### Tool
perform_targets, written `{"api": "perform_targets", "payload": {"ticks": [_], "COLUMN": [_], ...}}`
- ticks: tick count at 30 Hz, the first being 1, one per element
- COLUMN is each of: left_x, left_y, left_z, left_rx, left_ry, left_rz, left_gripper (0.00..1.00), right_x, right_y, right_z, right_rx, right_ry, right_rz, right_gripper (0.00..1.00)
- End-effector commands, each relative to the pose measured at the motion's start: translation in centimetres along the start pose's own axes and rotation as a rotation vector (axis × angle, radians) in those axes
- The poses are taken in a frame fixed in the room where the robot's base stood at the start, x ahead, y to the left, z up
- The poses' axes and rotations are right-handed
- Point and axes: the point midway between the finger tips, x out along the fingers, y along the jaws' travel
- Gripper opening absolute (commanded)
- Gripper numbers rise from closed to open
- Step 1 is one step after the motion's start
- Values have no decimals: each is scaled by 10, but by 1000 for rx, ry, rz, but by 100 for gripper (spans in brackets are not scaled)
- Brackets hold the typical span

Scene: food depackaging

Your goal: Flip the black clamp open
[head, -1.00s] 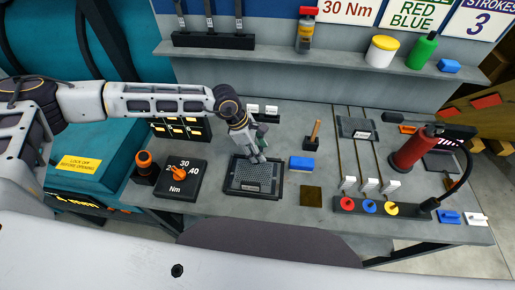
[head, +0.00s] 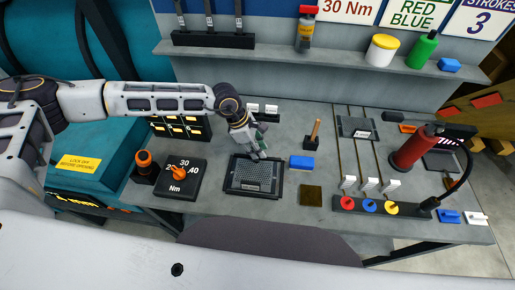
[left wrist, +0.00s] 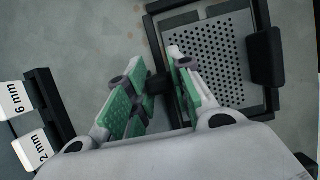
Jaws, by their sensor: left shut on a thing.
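A perforated grey plate (head: 252,177) lies in a black frame (head: 236,188) on the bench; the plate also shows in the left wrist view (left wrist: 212,48). A black clamp (left wrist: 157,83) sits at the frame's edge, between the green-padded fingers of my left gripper (left wrist: 156,62). The fingers are closed around it with a gap as wide as the clamp. A second black clamp (left wrist: 267,57) sits on the opposite edge, free of the gripper. In the head view my left gripper (head: 258,154) is at the frame's far edge and hides the held clamp.
A blue block (head: 301,162) and a brass-coloured plate (head: 311,195) lie right of the frame. A black dial block (head: 180,190) with an orange knob stands left. White label cards (left wrist: 29,151) on a black holder stand near the gripper. A red cylinder (head: 411,151) stands farther right.

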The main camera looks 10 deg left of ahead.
Motion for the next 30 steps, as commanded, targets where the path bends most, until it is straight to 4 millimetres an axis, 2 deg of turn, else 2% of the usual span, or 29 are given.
{"api": "perform_targets", "payload": {"ticks": [14,30], "left_x": [-4,-9], "left_y": [8,22], "left_z": [2,4], "left_rx": [-57,-172], "left_ry": [-1,-2], "left_rz": [-134,-414], "left_gripper": [0,0], "right_x": [12,46], "right_y": [2,3], "right_z": [2,5], "right_rx": [-1,-2], "right_ry": [-1,-1], "right_rz": [2,3], "right_gripper": [40,40]}}
